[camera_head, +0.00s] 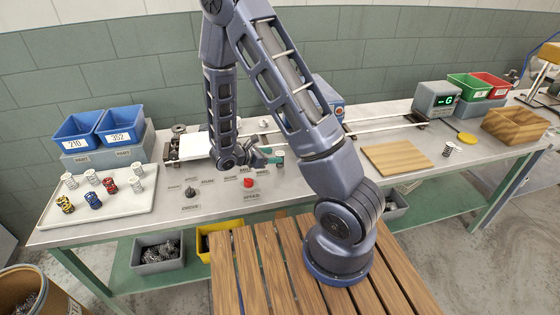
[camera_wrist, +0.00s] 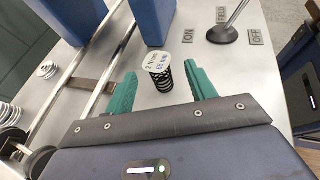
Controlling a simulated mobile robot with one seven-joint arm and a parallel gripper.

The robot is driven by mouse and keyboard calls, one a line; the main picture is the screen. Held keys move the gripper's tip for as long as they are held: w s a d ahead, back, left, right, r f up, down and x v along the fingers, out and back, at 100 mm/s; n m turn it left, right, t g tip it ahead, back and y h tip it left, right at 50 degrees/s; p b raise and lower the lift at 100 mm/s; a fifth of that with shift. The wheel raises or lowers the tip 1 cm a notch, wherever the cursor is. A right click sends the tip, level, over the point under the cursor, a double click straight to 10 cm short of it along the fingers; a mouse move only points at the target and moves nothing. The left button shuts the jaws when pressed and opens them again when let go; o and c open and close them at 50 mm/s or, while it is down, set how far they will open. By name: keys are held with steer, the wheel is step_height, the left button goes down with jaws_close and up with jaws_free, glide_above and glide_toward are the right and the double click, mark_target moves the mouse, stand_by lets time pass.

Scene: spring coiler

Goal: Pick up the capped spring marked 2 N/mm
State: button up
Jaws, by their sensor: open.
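The capped spring marked 2 N/mm (camera_wrist: 160,75) shows in the wrist view. It has dark coils and a white round cap reading "2 N/mm" and "65 mm". It stands upright on the grey bench (camera_wrist: 235,85). My gripper (camera_wrist: 162,73) is open, with its green fingers to the left and right of the spring and a visible gap on each side. In the head view my gripper (camera_head: 271,155) is low over the middle of the bench. I cannot make out the spring there; the arm and gripper hide that spot.
A red button (camera_head: 249,183) and a black lever (camera_head: 190,191) are near my gripper. Rails (camera_wrist: 92,75) run beside it. A wooden board (camera_head: 397,158) lies to the right.

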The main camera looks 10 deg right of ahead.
mark_target(277, 155)
steer(key=x, duration=0.5)
steer(key=shift+w+a, duration=0.1)
steer(key=shift+w, duration=0.05)
steer(key=c, duration=1.1)
